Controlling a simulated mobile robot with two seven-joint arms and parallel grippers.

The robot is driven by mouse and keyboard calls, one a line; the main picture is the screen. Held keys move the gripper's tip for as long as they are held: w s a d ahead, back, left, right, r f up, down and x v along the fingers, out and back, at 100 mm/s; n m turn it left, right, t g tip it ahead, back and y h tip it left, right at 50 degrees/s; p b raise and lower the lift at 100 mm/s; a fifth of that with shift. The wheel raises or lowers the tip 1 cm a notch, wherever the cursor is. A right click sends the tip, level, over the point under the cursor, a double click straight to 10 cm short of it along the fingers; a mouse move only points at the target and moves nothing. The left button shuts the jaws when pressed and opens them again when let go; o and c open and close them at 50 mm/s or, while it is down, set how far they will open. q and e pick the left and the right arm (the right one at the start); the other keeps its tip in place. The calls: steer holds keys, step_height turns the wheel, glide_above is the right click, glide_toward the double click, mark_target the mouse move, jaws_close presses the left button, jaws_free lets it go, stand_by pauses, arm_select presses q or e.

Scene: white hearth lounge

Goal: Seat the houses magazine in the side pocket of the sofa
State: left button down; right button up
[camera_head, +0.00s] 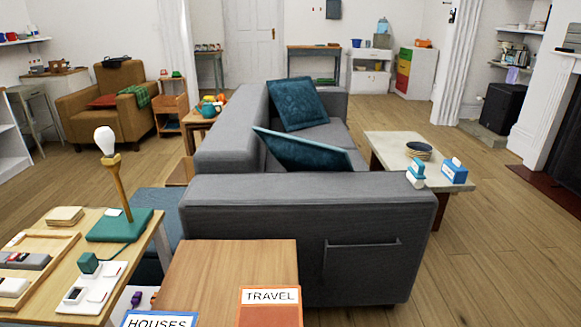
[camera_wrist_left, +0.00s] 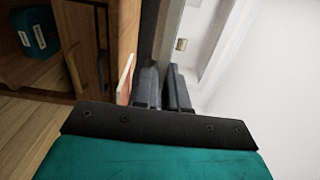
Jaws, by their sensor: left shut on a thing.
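The houses magazine (camera_head: 158,320) shows at the bottom edge of the head view, where only its white label and blue border are visible. My left gripper (camera_wrist_left: 163,88) shows in the left wrist view, with its dark fingers close together on a thin upright slab seen edge-on. This appears to be the houses magazine, but its cover is hidden there. The grey sofa (camera_head: 240,190) stands ahead, and its side pocket (camera_head: 362,260) is a flat slot on the near arm's outer face. My right gripper is not in view.
An orange travel magazine (camera_head: 270,312) stands right of the houses magazine, before a wooden tabletop (camera_head: 225,265). A side table (camera_head: 125,255) at left carries a lamp (camera_head: 112,175) and small items. A coffee table (camera_head: 390,150) stands right of the sofa. Floor at right is clear.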

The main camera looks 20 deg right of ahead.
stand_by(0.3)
arm_select(q)
steer(key=w+r+n+y+p, duration=0.1)
steer(key=r+y+p, duration=0.1)
steer(key=r, duration=0.8)
steer(key=w+a+r+n+y+p, duration=0.1)
steer(key=r+p, duration=0.4)
steer(key=r, duration=0.6)
steer(key=w+r+n+t+y+p, duration=0.1)
steer(key=w+r+n+y+p, duration=0.1)
steer(key=r, duration=0.9)
steer(key=shift+w+a+r+y+p, duration=0.2)
steer(key=shift+a+y+p, duration=0.1)
steer(key=shift+y+p, duration=0.4)
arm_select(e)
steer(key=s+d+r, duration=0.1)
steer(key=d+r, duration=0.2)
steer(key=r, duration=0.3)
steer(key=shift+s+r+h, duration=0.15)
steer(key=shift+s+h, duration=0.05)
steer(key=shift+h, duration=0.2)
arm_select(q)
steer(key=shift+d, duration=0.15)
